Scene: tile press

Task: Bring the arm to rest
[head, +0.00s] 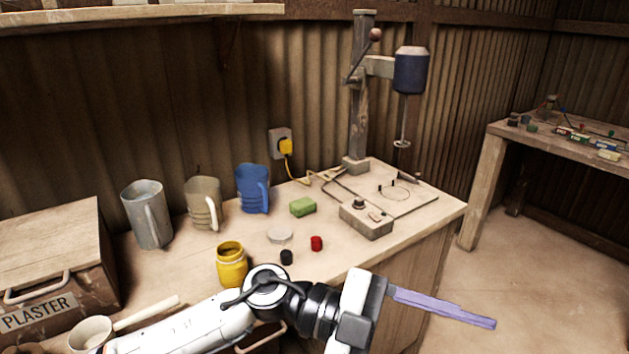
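My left arm comes in from the lower left and reaches across the front of the workbench (330,255). My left gripper (440,306) points right, past the bench's right front corner and above the floor. A long, thin purple bar extends from its dark end. I cannot tell whether this bar is its fingers or something held, nor whether the fingers are apart. My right gripper is out of view.
A yellow jar (231,267), black cap (286,257), red cap (316,243) and green block (302,207) stand near the arm. Three jugs, grey, beige and blue (252,190), stand behind. A press (361,110) rises at the back. A plaster box (50,265) is left; another table (570,140) is right.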

